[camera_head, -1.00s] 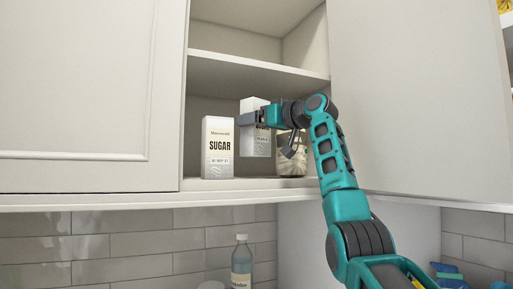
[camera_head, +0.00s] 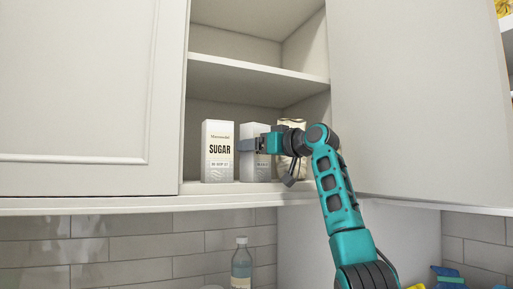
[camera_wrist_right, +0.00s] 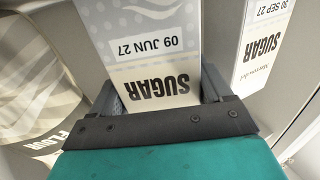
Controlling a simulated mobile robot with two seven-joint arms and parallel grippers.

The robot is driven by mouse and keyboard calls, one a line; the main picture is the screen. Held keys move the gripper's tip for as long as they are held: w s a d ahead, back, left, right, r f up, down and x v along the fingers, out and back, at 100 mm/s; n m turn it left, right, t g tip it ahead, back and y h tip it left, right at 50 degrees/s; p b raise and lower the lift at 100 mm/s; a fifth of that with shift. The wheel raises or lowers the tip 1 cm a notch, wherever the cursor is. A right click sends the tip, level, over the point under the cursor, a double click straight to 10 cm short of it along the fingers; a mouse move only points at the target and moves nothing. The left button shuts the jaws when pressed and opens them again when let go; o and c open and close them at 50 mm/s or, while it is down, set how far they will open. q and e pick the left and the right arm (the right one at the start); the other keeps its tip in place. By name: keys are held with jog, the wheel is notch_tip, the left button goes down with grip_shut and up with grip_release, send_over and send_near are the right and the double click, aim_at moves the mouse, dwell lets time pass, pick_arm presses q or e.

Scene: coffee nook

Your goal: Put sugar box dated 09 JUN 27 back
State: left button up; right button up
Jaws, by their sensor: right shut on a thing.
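The sugar box dated 09 JUN 27 (camera_wrist_right: 150,45) is white with black lettering and sits between the fingers of my right gripper (camera_wrist_right: 160,95) in the right wrist view. In the head view this box (camera_head: 255,165) is upright in the open cabinet, on or just above the lower shelf (camera_head: 240,186), partly hidden by my right gripper (camera_head: 256,146), which is shut on it. A second sugar box (camera_head: 218,165) stands on the shelf to its left; its label reads 30 SEP 27 in the right wrist view (camera_wrist_right: 262,45). My left gripper is not in view.
A flour bag (camera_wrist_right: 40,80) stands on the other side of the held box; it shows behind my wrist in the head view (camera_head: 291,135). An upper shelf (camera_head: 258,68) lies above. The open cabinet door (camera_head: 420,100) is at the right. A bottle (camera_head: 241,262) stands below.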

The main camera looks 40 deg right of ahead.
jog(key=o, duration=1.3)
jog(key=shift+c, duration=0.2)
jog(key=s+b, duration=0.2)
jog(key=s, duration=0.5)
jog(key=shift+s+d, duration=0.25)
jog(key=shift+d, duration=0.05)
